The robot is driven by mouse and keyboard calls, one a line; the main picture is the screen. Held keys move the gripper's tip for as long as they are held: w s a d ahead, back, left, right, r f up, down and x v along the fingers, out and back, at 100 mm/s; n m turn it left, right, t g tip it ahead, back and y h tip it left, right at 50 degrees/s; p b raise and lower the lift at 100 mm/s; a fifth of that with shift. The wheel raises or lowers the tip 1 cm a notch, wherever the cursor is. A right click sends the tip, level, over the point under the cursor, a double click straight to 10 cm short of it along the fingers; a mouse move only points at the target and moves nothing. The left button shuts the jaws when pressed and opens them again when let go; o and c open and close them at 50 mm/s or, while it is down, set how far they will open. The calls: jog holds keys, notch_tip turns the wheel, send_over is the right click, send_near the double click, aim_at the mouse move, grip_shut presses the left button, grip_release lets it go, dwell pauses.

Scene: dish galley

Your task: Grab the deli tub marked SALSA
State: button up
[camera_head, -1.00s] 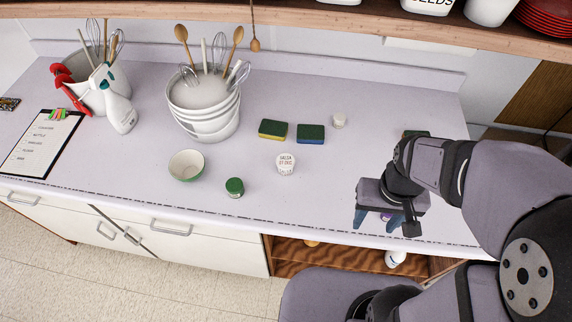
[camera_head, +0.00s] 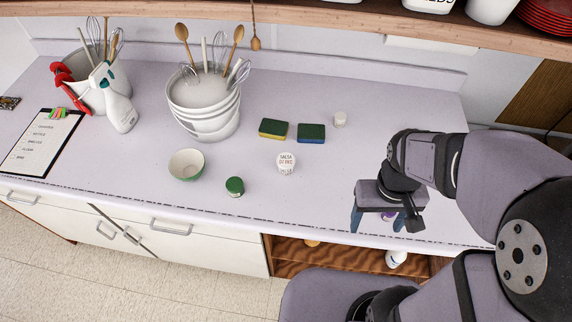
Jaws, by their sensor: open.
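The deli tub marked SALSA (camera_head: 286,163) is a small white tub with dark lettering. It stands on the middle of the pale counter, apart from other things. My gripper (camera_head: 378,228) is open, with its blue fingers pointing down over the counter's front right part. It is to the right of the tub and nearer the front edge, not touching it. A small purple thing (camera_head: 389,216) shows partly behind the fingers; I cannot tell what it is.
A green bowl (camera_head: 187,165) and a green-lidded jar (camera_head: 235,187) stand left of the tub. Two sponges (camera_head: 311,133) and a small white tub (camera_head: 339,119) lie behind it. The counter between gripper and tub is clear.

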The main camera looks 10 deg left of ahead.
jog(key=w+d+f+n+h+b, duration=0.2)
jog(key=w+f+n+h+b, duration=0.4)
jog(key=n, duration=0.4)
jog(key=n+t+h+b, duration=0.2)
jog(key=n+t+b, duration=0.6)
jog(key=n+t, duration=0.95)
send_over(288, 156)
jog(key=shift+s+f+n+g, duration=0.1)
jog(key=shift+f+n+g, duration=0.45)
jog(key=shift+f+n, duration=0.35)
jog(key=shift+d+f+p, duration=0.1)
jog(key=shift+f+p, duration=0.3)
jog(key=shift+f, duration=0.8)
jog(key=shift+f, duration=0.15)
